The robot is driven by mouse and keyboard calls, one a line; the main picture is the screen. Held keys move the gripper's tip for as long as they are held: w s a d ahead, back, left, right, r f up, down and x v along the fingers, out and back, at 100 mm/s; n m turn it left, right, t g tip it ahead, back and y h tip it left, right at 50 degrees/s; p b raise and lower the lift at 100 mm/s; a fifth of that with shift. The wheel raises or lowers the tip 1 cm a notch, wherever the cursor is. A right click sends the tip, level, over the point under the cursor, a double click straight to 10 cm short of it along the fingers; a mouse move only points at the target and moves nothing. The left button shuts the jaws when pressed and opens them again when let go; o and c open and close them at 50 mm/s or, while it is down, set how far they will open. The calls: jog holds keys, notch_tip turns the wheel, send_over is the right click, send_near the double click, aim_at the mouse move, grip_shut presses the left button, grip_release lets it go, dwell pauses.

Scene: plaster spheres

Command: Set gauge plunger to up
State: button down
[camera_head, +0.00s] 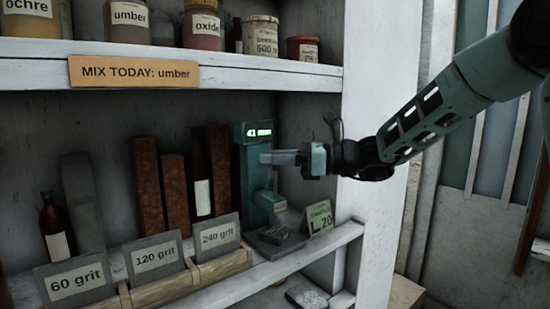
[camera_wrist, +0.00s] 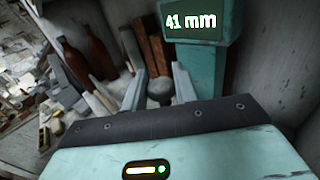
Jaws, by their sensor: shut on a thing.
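The gauge (camera_head: 252,180) is a teal upright device on the lower shelf, with a lit display reading 41 mm; the reading is clear in the wrist view (camera_wrist: 190,22). Its plunger (camera_wrist: 160,87) shows as a grey rounded knob between my two fingers in the wrist view. My gripper (camera_head: 268,158) reaches in from the right at the gauge's front and is shut on the plunger, one finger on each side. In the head view the fingers hide the plunger. A small dark block (camera_head: 274,234) sits at the gauge's foot.
A green card (camera_head: 318,218) marked L 20 stands right of the gauge. Grit signs (camera_head: 217,235), brown bars (camera_head: 147,185) and bottles (camera_head: 54,230) stand left. The upper shelf (camera_head: 200,75) with jars is above; a white post (camera_head: 380,120) stands right.

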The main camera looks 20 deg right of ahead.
jog(key=shift+r, duration=0.25)
jog(key=c, duration=1.1)
grip_release()
jog(key=shift+s+d+f, duration=0.1)
jog(key=shift+d, duration=0.1)
jog(key=b+v, duration=0.5)
jog(key=v, duration=1.2)
